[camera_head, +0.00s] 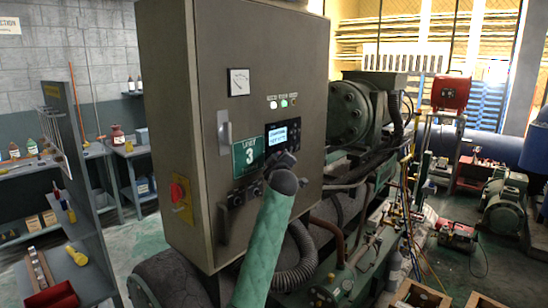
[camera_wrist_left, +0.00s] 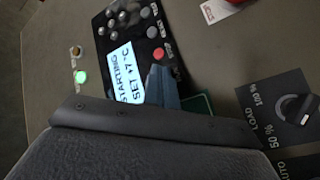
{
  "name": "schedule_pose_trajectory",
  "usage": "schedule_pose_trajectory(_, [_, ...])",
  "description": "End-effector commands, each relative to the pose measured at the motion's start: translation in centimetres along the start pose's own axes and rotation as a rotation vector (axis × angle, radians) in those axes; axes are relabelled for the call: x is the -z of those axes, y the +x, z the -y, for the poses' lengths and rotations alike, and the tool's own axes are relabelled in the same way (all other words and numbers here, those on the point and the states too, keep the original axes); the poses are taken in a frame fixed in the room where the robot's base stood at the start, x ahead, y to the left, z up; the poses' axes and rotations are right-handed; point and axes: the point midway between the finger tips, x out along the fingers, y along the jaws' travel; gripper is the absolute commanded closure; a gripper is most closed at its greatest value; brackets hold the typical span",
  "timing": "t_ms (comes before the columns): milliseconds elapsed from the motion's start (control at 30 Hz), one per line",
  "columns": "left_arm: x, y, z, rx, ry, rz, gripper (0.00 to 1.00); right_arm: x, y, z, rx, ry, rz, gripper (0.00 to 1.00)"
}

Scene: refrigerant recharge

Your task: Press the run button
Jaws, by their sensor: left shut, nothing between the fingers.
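The dark control panel (camera_head: 291,127) is on the front of the grey cabinet. Its lit display (camera_wrist_left: 125,72) reads "STARTING" and "SET +7 C" in the left wrist view. Several round grey buttons and a red button (camera_wrist_left: 158,54) sit beside the display. I cannot make out a run button; the finger may hide it. My left gripper (camera_head: 284,160) is just in front of the panel's lower edge and partly covers it. In the left wrist view its shut fingers (camera_wrist_left: 161,88) are empty and overlap the panel's edge near the red button. Contact is unclear. My right gripper is out of view.
A green indicator lamp (camera_wrist_left: 80,77) is lit above the panel. A rotary load selector (camera_wrist_left: 297,108) is below it. Hoses and machinery crowd the right.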

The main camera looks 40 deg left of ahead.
Motion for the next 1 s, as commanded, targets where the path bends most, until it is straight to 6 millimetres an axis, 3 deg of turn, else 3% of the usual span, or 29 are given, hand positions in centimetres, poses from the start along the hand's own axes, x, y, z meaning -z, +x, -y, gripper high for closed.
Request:
schedule_pose_trajectory(700, [-0.8,-1.1,-0.8,0.000,-0.001,0.000,1.00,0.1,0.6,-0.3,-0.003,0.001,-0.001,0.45])
schedule_pose_trajectory(1000, [-2.1,-2.7,-1.8,0.000,-0.002,0.002,1.00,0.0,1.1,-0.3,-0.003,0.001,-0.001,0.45])
